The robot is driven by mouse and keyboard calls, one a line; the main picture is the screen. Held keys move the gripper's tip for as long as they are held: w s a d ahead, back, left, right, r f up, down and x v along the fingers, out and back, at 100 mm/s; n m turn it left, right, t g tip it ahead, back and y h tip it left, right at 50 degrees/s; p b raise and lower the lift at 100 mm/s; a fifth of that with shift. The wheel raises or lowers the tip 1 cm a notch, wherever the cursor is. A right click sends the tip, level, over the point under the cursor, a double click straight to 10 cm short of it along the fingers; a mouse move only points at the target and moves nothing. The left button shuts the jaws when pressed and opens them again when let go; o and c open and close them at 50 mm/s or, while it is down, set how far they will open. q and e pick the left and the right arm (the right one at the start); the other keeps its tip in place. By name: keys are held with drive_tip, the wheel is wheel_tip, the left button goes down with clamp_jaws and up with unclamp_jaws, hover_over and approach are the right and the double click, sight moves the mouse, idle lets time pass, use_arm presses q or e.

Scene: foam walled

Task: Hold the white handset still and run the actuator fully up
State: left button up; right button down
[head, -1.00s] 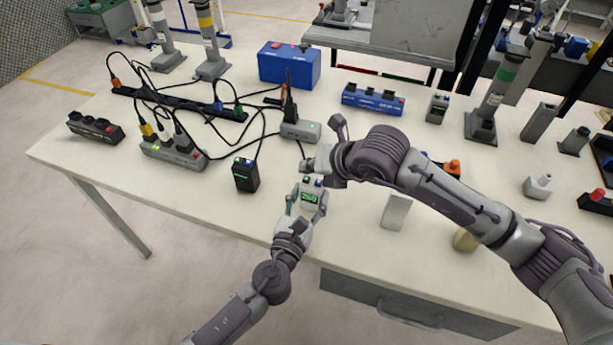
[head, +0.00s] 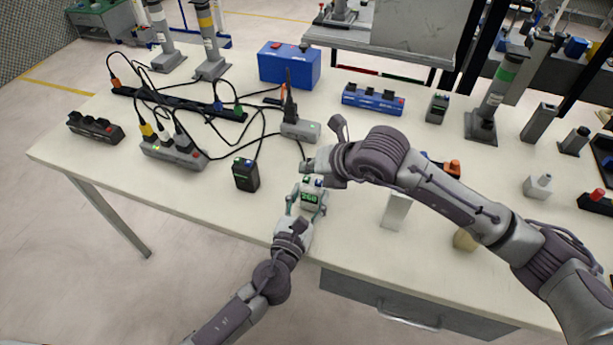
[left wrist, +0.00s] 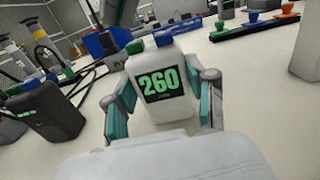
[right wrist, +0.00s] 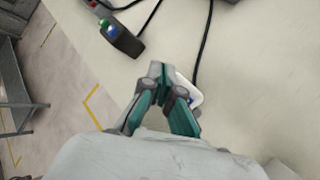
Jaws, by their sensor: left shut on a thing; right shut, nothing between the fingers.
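The white handset (head: 311,199) stands upright at the table's front edge; its green display reads 260 in the left wrist view (left wrist: 165,100). A green button (left wrist: 135,46) and a blue button (left wrist: 163,37) sit on its top. My left gripper (head: 305,207) is shut on the handset, one finger on each side. My right gripper (head: 309,166) is shut and empty, its tips just above the handset's top near the green button; I cannot tell whether they touch it. Post-like columns, one with yellow bands (head: 207,32) and one with a green band (head: 498,75), stand behind; which is the actuator is unclear.
A black handset (head: 246,174) stands left of the white one. Power strips (head: 175,152) and loose cables lie further left. A blue box (head: 289,65) stands at the back. A white block (head: 396,211) stands to the right under my right arm.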

sight(309, 179)
drive_tip(key=shift+f, duration=0.15)
idle(0.3)
drive_tip(key=shift+f, duration=0.25)
drive_tip(key=shift+f, duration=0.55)
idle(1.5)
idle(2.2)
drive_tip(key=shift+r, duration=0.95)
drive_tip(key=shift+r, duration=2.5)
use_arm(q)
drive_tip(key=o, duration=1.3)
